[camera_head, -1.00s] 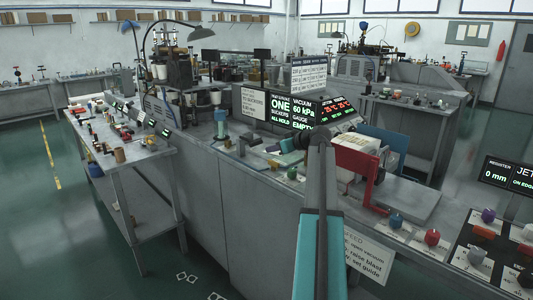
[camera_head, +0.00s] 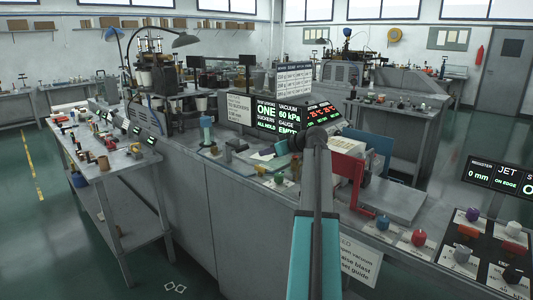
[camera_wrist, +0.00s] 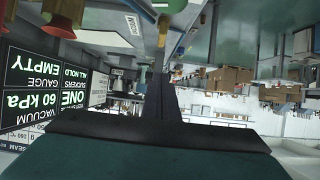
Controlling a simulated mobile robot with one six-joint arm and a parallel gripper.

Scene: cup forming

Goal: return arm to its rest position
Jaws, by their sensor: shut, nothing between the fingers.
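My arm's teal and dark grey link (camera_head: 316,215) rises from the bottom middle of the head view to a dark joint. The wrist bends left from there, over the bench of the cup-forming machine. My gripper (camera_wrist: 161,85) is in the wrist view as two dark fingers together in the middle, shut with nothing between them. In the head view the fingers are too small and dark to make out. The wrist picture is upside down, with the machine's display (camera_wrist: 45,90) at its left.
The machine's bench carries a display (camera_head: 280,118), a red bracket (camera_head: 346,170) and several coloured knobs, including a red one (camera_head: 419,238). A side table (camera_head: 122,165) with small items stands at the left. Green floor (camera_head: 50,240) is clear at the far left.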

